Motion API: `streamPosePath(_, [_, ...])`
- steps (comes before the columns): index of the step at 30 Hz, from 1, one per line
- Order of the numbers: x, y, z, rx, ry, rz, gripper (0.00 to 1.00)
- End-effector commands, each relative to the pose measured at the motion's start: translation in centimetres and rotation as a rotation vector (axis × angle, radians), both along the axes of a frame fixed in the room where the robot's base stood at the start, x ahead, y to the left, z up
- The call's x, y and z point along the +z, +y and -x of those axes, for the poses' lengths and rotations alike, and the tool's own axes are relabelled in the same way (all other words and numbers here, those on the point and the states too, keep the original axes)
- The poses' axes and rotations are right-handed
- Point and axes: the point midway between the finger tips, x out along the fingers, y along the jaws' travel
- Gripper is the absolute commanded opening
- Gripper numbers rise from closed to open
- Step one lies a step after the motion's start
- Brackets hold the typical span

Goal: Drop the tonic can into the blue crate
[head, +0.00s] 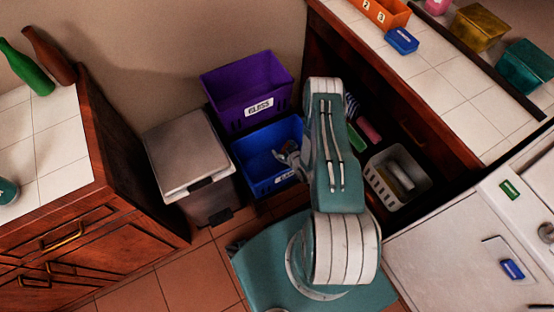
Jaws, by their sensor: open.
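The blue crate (252,172) stands on the floor in the middle of the view, with a white label on its front partly covered by my arm. My gripper (281,156) is over the right part of the crate's opening, open. It is small and partly behind my arm, and I cannot tell its exact height above the crate floor. I cannot make out a tonic can in this view. The right side of the crate is hidden by my arm.
A purple crate (232,85) labelled glass stands behind the blue one. A grey lidded bin (185,150) is on the left. A white basket (378,190) is on the right. Wooden counters close in both sides; floor tiles are clear at lower left.

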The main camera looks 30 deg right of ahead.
Motion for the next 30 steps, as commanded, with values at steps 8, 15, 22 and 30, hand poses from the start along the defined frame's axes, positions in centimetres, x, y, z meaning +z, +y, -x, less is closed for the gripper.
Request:
streamPosePath(8, [2.6, -0.5, 5.4, -0.005, 0.002, -0.002, 1.00])
streamPosePath(15, [3.9, -0.7, 8.1, -0.002, 0.001, -0.001, 1.00])
streamPosePath(22, [4.1, -0.7, 8.5, -0.001, 0.000, 0.000, 1.00])
streamPosePath(30, [4.1, -0.6, 8.5, 0.000, 0.000, -0.001, 1.00])
